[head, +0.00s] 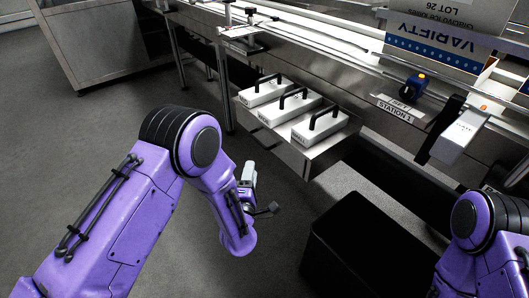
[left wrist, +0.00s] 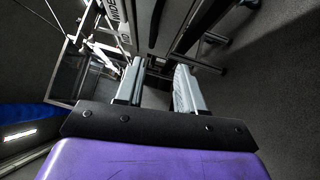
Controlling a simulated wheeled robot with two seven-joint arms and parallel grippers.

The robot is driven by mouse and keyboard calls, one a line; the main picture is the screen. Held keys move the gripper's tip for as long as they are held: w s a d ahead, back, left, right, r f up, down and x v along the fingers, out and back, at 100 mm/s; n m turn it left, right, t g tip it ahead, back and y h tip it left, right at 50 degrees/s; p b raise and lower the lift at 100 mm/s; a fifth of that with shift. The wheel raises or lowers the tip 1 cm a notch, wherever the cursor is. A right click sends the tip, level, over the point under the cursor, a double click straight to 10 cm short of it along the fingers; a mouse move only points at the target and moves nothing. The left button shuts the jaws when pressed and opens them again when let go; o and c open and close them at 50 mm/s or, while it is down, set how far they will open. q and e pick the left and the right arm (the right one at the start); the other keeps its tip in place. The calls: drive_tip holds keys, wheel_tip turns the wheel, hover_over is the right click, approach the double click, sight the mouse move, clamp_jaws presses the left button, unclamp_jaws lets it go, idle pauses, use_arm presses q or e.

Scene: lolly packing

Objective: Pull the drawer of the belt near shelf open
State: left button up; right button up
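The belt (head: 330,45) runs along the back. A black bin (head: 370,250) stands on the floor right of my left gripper. Grey floor (head: 110,125) at left is clear.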

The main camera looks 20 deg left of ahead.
use_arm(q)
drive_tip(key=w+a+r, duration=0.1)
drive_tip(key=w+r, duration=0.1)
drive_tip(key=w, duration=0.8)
drive_tip(key=shift+w+r+b, duration=0.2)
drive_tip(key=shift+w+b, duration=0.05)
drive_tip(key=shift+b, duration=0.15)
drive_tip(key=shift+a, duration=0.15)
clamp_jaws()
